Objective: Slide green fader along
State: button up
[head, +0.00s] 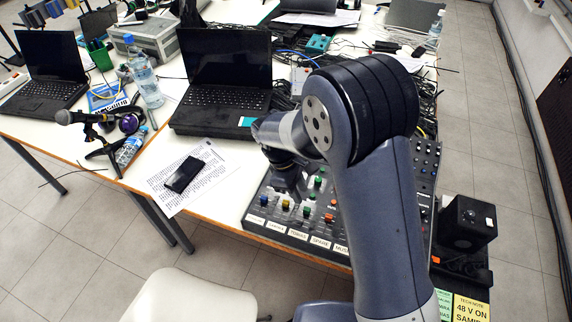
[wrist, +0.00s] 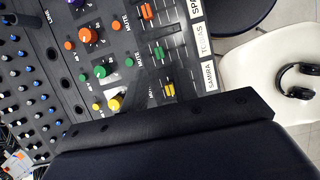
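The green fader (wrist: 158,52) sits in its slot on the dark mixing console, between an orange fader (wrist: 146,11) and a yellow fader (wrist: 168,90). It lies behind the label reading TOBIAS. The green fader also shows in the head view (head: 306,211), near the console's front left. My gripper (head: 291,190) hangs over the left part of the console, pointing down, close behind the faders. It does not visibly hold anything. Its fingertips are too small and dark to tell whether they are open. A large dark shape fills the bottom of the wrist view.
Green, yellow and orange knobs (wrist: 100,71) stand behind the faders. A phone (head: 184,174) lies on a printed sheet left of the console. A laptop (head: 222,85) stands behind. A white chair (head: 190,298) is at the front. My arm hides much of the console.

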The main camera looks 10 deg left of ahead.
aim_at(306, 208)
jog(key=b+x, duration=0.4)
jog(key=x, duration=0.1)
jog(key=b+x, duration=0.1)
jog(key=x, duration=0.1)
jog(key=shift+w+a+f+b, duration=0.15)
jog(key=shift+a+f+b, duration=0.05)
jog(key=shift+f+b, duration=0.25)
jog(key=shift+d+f, duration=0.1)
jog(key=shift+f, duration=0.15)
jog(key=shift+r, duration=0.15)
jog(key=shift+c, duration=0.9)
grip_shut()
